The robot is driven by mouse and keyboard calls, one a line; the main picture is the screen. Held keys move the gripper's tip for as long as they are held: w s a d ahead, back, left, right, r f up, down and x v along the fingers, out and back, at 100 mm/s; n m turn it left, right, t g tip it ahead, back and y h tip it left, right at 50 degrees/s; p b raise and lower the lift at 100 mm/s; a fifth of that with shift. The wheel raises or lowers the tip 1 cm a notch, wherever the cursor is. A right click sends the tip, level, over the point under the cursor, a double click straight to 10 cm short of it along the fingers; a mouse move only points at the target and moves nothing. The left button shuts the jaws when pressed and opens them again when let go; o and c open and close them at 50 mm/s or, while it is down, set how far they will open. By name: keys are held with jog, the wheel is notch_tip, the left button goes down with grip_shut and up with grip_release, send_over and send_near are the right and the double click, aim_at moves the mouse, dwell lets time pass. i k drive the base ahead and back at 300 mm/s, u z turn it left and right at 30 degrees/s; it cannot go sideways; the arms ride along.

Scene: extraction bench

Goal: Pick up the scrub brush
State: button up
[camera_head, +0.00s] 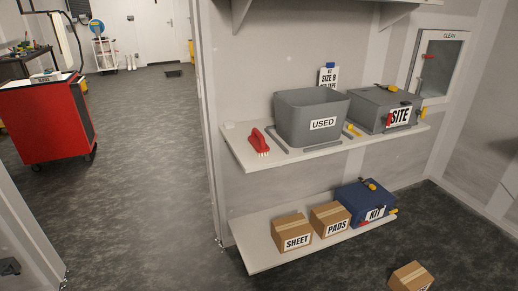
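The scrub brush (259,141) has a red body with pale bristles along its lower edge. It sits near the left end of the upper shelf (236,147), just left of the grey bin (315,114) labelled USED. A narrow gap separates it from the strip in front of the bin. My gripper is not in view.
A grey SITE box (383,106) stands right of the bin. The lower shelf (258,257) holds SHEET (291,233) and PADS (330,218) cartons and a blue KIT case (360,203). Another carton (411,278) lies on the floor. A red cart (45,120) stands left; floor between is clear.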

aim_at(257, 141)
jog(key=k, duration=1.2)
jog(key=u, duration=0.55)
jog(key=i, duration=1.15)
jog(key=u, duration=0.8)
jog(key=i, duration=1.35)
jog(key=u, duration=0.15)
